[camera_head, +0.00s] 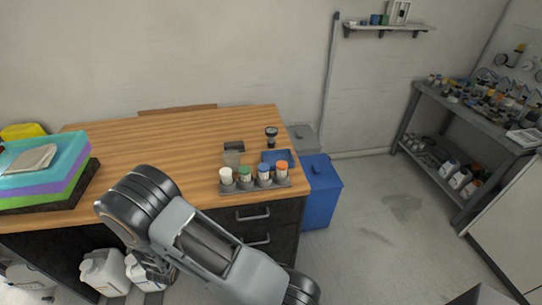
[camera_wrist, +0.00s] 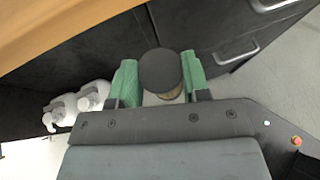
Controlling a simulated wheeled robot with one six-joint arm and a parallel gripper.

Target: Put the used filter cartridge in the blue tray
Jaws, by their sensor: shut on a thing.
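In the wrist view my gripper (camera_wrist: 160,82) has its green fingers shut on a short round piece with a dark flat cap and a tan side, which looks like the used filter cartridge (camera_wrist: 161,66). It is held in front of the desk's dark front, with the wooden edge beyond. In the head view my arm crosses the lower middle and the cartridge cannot be made out. The blue tray (camera_head: 284,154) lies flat on the desk's right end, partly hidden behind a rack of bottles.
The grey rack (camera_head: 257,187) holds several bottles with coloured caps at the desk's (camera_head: 150,145) front right. A blue bin (camera_head: 321,190) is on the floor. Stacked coloured boxes (camera_head: 60,165) sit left.

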